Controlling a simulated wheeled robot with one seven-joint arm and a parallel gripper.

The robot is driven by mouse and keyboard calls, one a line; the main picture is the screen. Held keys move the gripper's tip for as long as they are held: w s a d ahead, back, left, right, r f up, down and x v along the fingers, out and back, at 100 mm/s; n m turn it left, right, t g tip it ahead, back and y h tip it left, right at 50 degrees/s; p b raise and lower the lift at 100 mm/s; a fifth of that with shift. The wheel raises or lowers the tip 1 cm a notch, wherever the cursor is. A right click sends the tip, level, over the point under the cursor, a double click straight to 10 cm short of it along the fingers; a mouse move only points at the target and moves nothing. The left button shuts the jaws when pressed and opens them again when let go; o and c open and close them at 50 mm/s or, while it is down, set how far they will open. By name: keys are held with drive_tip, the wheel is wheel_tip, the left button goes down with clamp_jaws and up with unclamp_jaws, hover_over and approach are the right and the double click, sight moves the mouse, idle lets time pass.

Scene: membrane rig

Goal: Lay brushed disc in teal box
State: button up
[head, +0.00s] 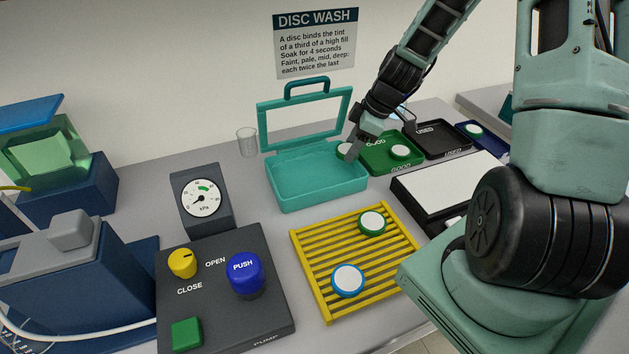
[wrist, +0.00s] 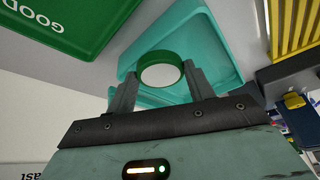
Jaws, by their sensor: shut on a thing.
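The teal box (head: 310,190) stands open at the back of the bench, its lid frame raised behind it. My gripper (head: 350,147) is at the box's right rear edge. It is shut on a disc (head: 344,152) with a white face and a green rim. In the wrist view the disc (wrist: 160,70) sits between the fingertips of my gripper (wrist: 162,78), with the teal box (wrist: 205,35) behind it. The disc appears to be above the box, apart from its floor. I cannot tell from its face whether it is brushed.
A green GOOD tray (head: 375,164) with a disc is right of the box. Beyond are a black USED tray (head: 440,151) and a blue tray with a disc. A yellow rack (head: 318,262) in front holds two discs. A pump panel (head: 225,320) and glass (head: 246,142) stand left.

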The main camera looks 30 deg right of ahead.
drive_tip(key=s+d+n, duration=0.1)
drive_tip(key=d+r+n, duration=0.1)
drive_tip(key=s+d+r+n+g, duration=0.1)
drive_tip(key=d, duration=0.1)
drive_tip(key=shift+s+r+y, duration=0.15)
drive_tip(key=shift+s+y, duration=0.15)
drive_tip(key=shift+s, duration=0.05)
drive_tip(key=shift+s+d+r+n, duration=0.15)
drive_tip(key=shift+n, duration=0.25)
drive_tip(key=p, duration=0.2)
approach(314, 179)
drive_tip(key=shift+s+d+f, duration=0.15)
drive_tip(key=shift+d+f, duration=0.4)
drive_tip(key=shift+s+d+f, duration=0.2)
drive_tip(key=shift+d+f, duration=0.3)
drive_tip(key=shift+d, duration=0.1)
drive_tip(key=a, duration=0.1)
drive_tip(key=w+a+f+p, duration=0.1)
drive_tip(key=a+f, duration=0.1)
drive_tip(key=a, duration=0.1)
drive_tip(key=shift+w+f+p, duration=0.25)
drive_tip(key=shift+w+p, duration=0.05)
drive_tip(key=shift+p, duration=0.1)
drive_tip(key=shift+w+a+f, duration=0.15)
drive_tip(key=shift+a+f, duration=0.1)
drive_tip(key=shift+f, duration=0.2)
